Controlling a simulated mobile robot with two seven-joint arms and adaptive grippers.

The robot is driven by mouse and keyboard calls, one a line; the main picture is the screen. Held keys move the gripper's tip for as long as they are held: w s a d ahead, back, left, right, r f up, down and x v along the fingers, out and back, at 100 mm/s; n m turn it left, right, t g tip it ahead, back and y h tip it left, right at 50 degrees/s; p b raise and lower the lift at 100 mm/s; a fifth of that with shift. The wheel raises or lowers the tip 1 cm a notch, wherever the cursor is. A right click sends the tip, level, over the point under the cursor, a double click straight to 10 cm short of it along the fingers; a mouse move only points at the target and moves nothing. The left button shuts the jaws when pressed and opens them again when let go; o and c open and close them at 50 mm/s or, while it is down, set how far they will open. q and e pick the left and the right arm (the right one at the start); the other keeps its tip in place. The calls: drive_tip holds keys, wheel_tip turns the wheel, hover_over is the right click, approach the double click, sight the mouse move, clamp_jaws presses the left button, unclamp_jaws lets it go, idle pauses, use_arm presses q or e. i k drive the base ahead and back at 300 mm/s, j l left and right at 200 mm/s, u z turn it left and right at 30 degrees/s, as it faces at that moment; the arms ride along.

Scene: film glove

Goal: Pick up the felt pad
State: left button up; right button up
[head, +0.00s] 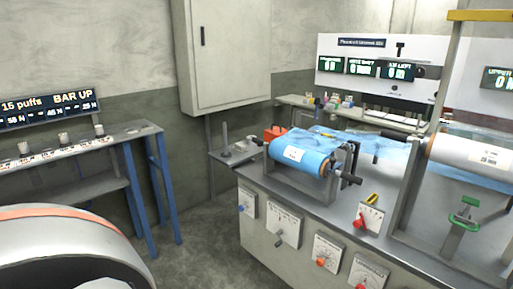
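I cannot make out a felt pad for certain in the head view. Small coloured items (335,101) stand on a back ledge, too small to identify. A red-orange object (274,133) sits behind the blue roll, and I cannot tell what it is. Neither of my grippers is in view.
A grey machine bench (262,213) carries a blue film roll (300,152), a white roll (470,154), a green clamp-like handle (462,222) and front knobs. A blue-legged shelf (100,148) stands left. A wall cabinet (228,55) hangs behind. Floor between shelf and bench is clear.

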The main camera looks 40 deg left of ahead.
sight(239, 146)
drive_tip(key=u, duration=1.55)
drive_tip(key=i+j+z, duration=0.3)
drive_tip(key=i+j, duration=1.3)
